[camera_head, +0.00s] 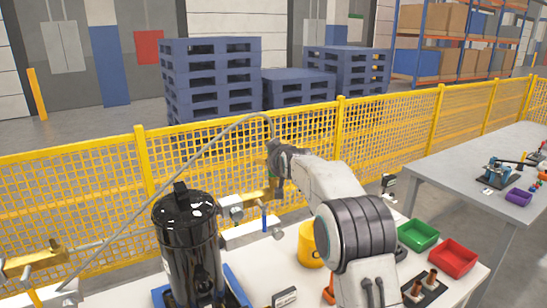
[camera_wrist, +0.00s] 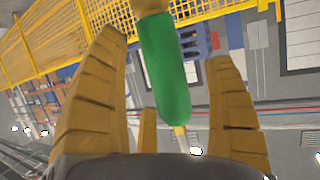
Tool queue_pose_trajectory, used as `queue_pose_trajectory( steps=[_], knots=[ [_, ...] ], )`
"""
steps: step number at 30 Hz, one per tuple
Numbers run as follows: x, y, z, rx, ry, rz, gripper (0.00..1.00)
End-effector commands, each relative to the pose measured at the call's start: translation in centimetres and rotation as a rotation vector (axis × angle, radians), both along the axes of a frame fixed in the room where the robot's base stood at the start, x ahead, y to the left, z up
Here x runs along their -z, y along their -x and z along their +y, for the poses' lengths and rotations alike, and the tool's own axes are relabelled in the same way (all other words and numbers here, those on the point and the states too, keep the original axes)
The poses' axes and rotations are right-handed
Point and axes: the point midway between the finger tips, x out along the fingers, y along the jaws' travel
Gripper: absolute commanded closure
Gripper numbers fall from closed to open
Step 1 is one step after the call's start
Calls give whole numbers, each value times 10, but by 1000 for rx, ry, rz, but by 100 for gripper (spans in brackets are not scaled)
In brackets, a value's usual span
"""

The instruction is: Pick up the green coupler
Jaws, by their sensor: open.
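The green coupler (camera_wrist: 166,75) is a green cylinder with a tan part at its upper end and a thin pale stem at its lower end in the wrist view. My gripper (camera_wrist: 168,50) is open, with a yellow-brown finger on each side of the coupler. Gaps show between the coupler and both fingers. In the head view my gripper (camera_head: 274,182) is at the end of my arm, by the yellow fence, and a small bit of the green coupler (camera_head: 271,173) shows there. The rest is hidden by my wrist and fingers.
A grey hose (camera_head: 185,158) arcs from the lower left up to near my gripper. A black tank (camera_head: 188,240) stands left of my arm. A green bin (camera_head: 418,235) and a red bin (camera_head: 453,258) sit on the table at right. The yellow fence (camera_head: 395,130) runs behind.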

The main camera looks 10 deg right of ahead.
Motion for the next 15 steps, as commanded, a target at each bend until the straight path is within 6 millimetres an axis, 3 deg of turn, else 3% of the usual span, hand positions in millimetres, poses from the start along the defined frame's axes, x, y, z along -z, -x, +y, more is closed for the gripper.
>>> queue_pose_trajectory(
  steps=[15],
  knots=[
    [4,-9,0,0,0,-1,23]
  ],
)
